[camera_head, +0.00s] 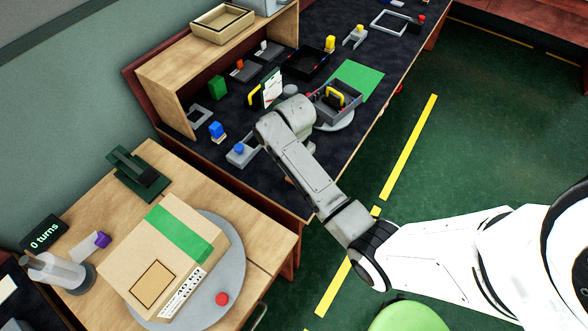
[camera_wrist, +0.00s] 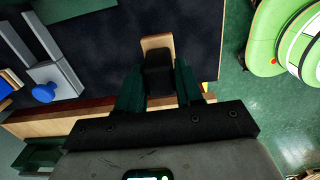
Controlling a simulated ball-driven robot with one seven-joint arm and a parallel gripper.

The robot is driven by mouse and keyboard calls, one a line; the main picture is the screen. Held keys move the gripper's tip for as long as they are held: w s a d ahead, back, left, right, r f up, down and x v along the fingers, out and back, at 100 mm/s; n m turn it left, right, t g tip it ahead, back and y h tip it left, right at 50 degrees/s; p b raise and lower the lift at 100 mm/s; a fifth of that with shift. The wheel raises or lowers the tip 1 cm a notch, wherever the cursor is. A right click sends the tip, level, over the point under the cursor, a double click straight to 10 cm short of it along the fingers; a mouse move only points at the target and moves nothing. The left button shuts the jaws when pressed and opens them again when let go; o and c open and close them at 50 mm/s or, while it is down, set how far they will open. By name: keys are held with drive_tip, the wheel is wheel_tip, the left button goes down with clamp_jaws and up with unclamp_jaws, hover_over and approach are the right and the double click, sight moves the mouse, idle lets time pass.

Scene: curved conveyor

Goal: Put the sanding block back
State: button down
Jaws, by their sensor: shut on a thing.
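In the wrist view my gripper (camera_wrist: 158,85) has its two dark green fingers closed on either side of a small block. The block, which I take to be the sanding block (camera_wrist: 156,43), shows a black body between the fingers and a pale wooden end beyond them. It is held over the dark bench top (camera_wrist: 110,50), near an edge; whether it touches the surface I cannot tell. In the head view my forearm and wrist hide the gripper and the block. No place marked for the block can be made out.
A grey fixture with a blue knob (camera_head: 239,149) stands on the bench, also in the wrist view (camera_wrist: 43,92). A grey tray with a yellow-handled thing (camera_head: 350,103) sits on a round plate. A wooden shelf (camera_head: 165,72) backs the bench. A carton (camera_head: 140,265) rests on a turntable.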

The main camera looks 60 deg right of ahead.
drive_tip(key=shift+w+f, duration=0.2)
drive_tip(key=shift+f, duration=0.05)
drive_tip(key=shift+w+f, duration=0.1)
drive_tip(key=shift+f, duration=1.55)
drive_tip(key=c, duration=0.7)
unclamp_jaws()
drive_tip(key=shift+c, duration=0.2)
